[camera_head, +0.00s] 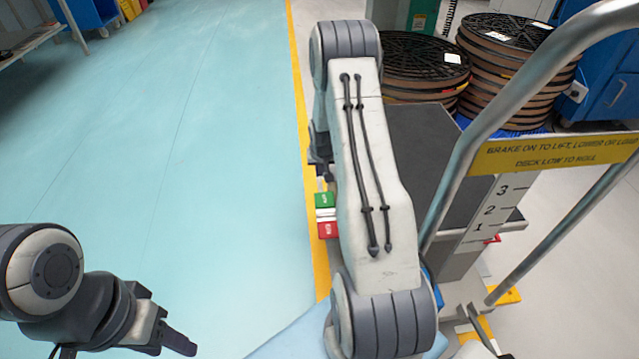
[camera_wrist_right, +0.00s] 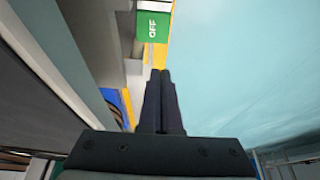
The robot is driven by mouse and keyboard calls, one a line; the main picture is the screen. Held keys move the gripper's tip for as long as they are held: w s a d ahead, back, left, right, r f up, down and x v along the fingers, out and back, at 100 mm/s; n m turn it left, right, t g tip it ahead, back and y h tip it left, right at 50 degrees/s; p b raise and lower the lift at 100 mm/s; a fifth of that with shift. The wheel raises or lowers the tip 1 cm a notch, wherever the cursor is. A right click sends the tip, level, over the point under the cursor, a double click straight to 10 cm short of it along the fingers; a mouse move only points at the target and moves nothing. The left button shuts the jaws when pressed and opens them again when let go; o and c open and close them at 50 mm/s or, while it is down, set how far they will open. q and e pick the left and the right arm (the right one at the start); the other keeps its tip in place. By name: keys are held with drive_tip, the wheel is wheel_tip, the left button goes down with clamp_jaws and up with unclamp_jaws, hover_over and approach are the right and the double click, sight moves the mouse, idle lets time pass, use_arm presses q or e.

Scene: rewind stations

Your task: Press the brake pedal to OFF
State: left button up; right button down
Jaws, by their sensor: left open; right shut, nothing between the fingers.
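The brake pedal has a green end (camera_head: 324,200) and a red end (camera_head: 328,230), with a pale strip between them. It sits low at the left side of the trolley, by the yellow floor line. In the right wrist view the green end (camera_wrist_right: 153,27) reads OFF, just beyond my fingertips. My right gripper (camera_wrist_right: 160,75) is shut and empty; contact with the pedal cannot be told. In the head view its dark tip (camera_head: 325,175) shows partly behind my right arm, just above the green end. My left gripper (camera_head: 180,338) is open and empty at the lower left, away from the pedal.
The trolley's dark deck (camera_head: 415,150) and bent metal handle (camera_head: 480,135) stand right of my right arm. A scale post (camera_head: 485,215) carries numbers beneath a yellow sign (camera_head: 555,152). Stacked reels (camera_head: 510,75) stand behind. The teal floor (camera_head: 200,130) at left is clear.

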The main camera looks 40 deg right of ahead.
sight(318, 195)
drive_tip(key=b+x, duration=0.2)
drive_tip(key=x, duration=0.2)
drive_tip(key=b+x, duration=0.3)
drive_tip(key=x, duration=0.2)
drive_tip(key=b+x, duration=0.2)
drive_tip(key=x, duration=0.2)
drive_tip(key=shift+s+f, duration=0.25)
drive_tip(key=shift+f, duration=0.1)
use_arm(q)
wheel_tip(318, 195, down, 8)
drive_tip(key=shift+r, duration=0.15)
use_arm(e)
drive_tip(key=shift+w+a, duration=0.1)
drive_tip(key=shift+w, duration=0.1)
drive_tip(key=shift+w+d+f+g+y+p, duration=0.15)
drive_tip(key=shift+d+f+g+y+p, duration=0.25)
drive_tip(key=shift+g+p, duration=0.4)
drive_tip(key=shift+w+d+f, duration=0.15)
drive_tip(key=shift+f, duration=0.5)
use_arm(q)
drive_tip(key=shift+w+r, duration=0.85)
drive_tip(key=shift+r, duration=0.2)
use_arm(e)
drive_tip(key=shift+w+f, duration=0.25)
drive_tip(key=shift+f, duration=0.25)
drive_tip(key=shift+w+f, duration=0.25)
drive_tip(key=shift+f, duration=0.25)
drive_tip(key=shift+d, duration=0.1)
